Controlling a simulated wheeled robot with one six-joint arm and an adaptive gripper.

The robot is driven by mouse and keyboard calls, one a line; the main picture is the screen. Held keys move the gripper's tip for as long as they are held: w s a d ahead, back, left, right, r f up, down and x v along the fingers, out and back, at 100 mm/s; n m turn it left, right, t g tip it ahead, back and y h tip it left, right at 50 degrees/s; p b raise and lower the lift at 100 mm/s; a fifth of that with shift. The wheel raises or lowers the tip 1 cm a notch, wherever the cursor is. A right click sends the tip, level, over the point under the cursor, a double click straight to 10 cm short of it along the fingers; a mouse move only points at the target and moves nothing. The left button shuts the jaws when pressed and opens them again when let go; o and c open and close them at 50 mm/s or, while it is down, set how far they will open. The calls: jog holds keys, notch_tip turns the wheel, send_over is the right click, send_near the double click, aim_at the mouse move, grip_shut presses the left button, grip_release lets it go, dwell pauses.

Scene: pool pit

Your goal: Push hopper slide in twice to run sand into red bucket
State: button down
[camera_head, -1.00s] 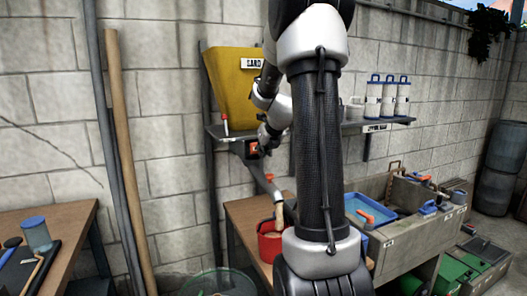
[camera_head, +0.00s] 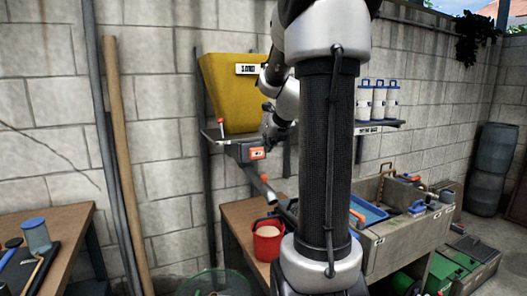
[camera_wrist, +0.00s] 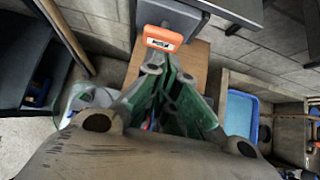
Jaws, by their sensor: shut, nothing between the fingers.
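The yellow sand hopper (camera_head: 226,98) stands on a wall shelf. Under it is a grey slide housing with an orange-faced slide end (camera_head: 257,153); the orange face also shows in the wrist view (camera_wrist: 163,38). A grey spout (camera_head: 262,186) slopes down from the housing, with no sand stream at its mouth. The red bucket (camera_head: 267,246) stands below on the wooden bench, with pale sand inside. My gripper (camera_head: 268,137) is shut and empty, just beside the orange face. In the wrist view its fingertips (camera_wrist: 157,66) point at the orange face, with a small apparent gap.
The wooden bench (camera_head: 240,216) holds the bucket. A stone sink with a blue tray (camera_head: 368,211) is to the right. White canisters (camera_head: 378,100) stand on the shelf. Poles (camera_head: 121,165) lean on the wall at left. My arm hides part of the middle.

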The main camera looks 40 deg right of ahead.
jog(key=shift+v, duration=1.2)
dwell(1.1)
jog(key=s+a+f+m+g+y, duration=0.1)
jog(key=s+a+f+m+g, duration=0.1)
jog(key=s+a+m, duration=0.8)
jog(key=s+a+f+m+g+y, duration=0.1)
jog(key=s+a+m, duration=1)
jog(key=m, duration=1.2)
notch_tip(320, 180, down, 2)
jog(key=s+g, duration=0.1)
jog(key=s, duration=0.1)
jog(key=shift+s+g, duration=0.3)
